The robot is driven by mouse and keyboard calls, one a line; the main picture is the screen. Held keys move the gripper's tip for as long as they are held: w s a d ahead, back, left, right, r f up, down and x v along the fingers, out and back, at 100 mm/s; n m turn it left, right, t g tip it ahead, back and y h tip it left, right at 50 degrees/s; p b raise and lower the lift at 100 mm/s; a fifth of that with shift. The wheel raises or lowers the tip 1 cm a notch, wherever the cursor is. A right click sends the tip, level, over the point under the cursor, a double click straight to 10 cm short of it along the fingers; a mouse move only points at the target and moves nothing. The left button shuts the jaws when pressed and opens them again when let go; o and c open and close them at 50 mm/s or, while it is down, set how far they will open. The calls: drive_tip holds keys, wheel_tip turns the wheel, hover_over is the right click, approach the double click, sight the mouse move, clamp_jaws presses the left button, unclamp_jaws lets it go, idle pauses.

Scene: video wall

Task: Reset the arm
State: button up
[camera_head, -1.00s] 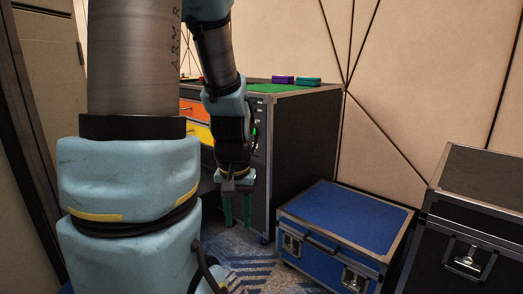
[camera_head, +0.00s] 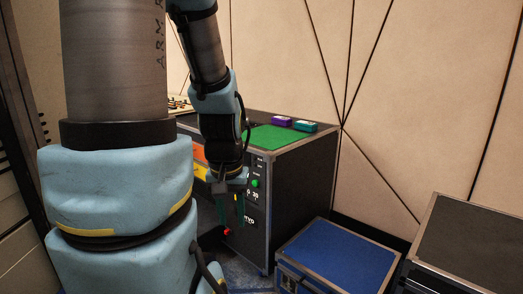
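My gripper (camera_head: 229,207) hangs at the end of my arm, pointing down, in front of the black cabinet (camera_head: 300,190) in the head view. Its two green fingers look apart, with nothing seen between them. My blue-grey arm fills the left of the view and hides part of the cabinet's drawer front. A red-tipped dark part shows low beside the fingers; I cannot tell what it belongs to.
A blue case (camera_head: 340,255) stands on the floor right of the cabinet. A black case (camera_head: 465,235) stands at the far right.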

wheel_tip(320, 180, up, 16)
drive_tip(key=p, duration=1.3)
drive_tip(key=shift+p, duration=0.35)
